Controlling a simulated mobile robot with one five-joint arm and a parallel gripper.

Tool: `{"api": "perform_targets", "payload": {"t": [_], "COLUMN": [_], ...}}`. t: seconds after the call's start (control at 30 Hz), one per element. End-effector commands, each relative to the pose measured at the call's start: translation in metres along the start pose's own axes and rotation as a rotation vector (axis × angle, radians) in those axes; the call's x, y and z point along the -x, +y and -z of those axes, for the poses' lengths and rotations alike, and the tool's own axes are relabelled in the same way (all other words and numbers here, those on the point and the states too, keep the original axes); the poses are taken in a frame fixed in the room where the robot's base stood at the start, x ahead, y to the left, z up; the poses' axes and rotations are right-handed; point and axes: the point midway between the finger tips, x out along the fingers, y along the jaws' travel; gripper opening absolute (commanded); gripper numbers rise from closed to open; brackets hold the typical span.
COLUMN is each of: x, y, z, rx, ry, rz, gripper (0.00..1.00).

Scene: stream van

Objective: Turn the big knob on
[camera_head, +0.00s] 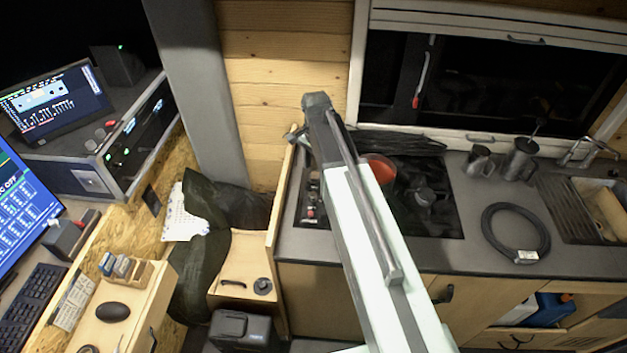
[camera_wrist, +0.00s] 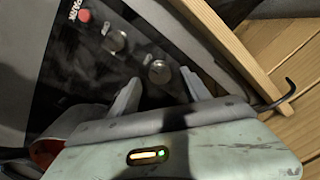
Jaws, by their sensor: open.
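In the wrist view a dark control panel (camera_wrist: 70,65) carries two round metallic knobs. One knob (camera_wrist: 158,72) shows between the tips of my open gripper (camera_wrist: 158,77); the other knob (camera_wrist: 114,40) is farther up and left. A red button (camera_wrist: 84,15) sits beyond them, beside white lettering. The knobs look close in size, so I cannot tell which is the big one. Nothing is gripped, and I cannot see a finger touching a knob. In the head view the panel (camera_head: 311,203) lies at the counter's left end, partly beside my arm.
A wooden edge board (camera_wrist: 225,45) runs close to the right finger, with a dark hook (camera_wrist: 285,95) beyond it. On the counter, a red pan (camera_head: 380,168) stands behind my arm, and a coiled black cable (camera_head: 540,235) lies to the right.

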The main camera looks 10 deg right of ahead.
Motion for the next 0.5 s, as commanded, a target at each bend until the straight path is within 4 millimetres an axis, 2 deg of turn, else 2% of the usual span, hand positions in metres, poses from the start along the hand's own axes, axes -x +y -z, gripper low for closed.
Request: {"api": "perform_targets", "payload": {"t": [0.03, 0.1, 0.4, 0.43, 0.5], "x": [-0.018, -0.026, -0.026, -0.026, -0.026], "y": [0.0, 0.0, 0.0, 0.0, -0.001], "z": [0.0, 0.0, -0.001, -0.001, -0.001], "rx": [0.0, 0.001, 0.002, 0.002, 0.002], "ry": [0.0, 0.0, 0.0, 0.0, 0.0], "rz": [0.0, 0.0, 0.0, 0.0, 0.0], "gripper": [0.55, 0.55, 0.55, 0.53, 0.33]}}
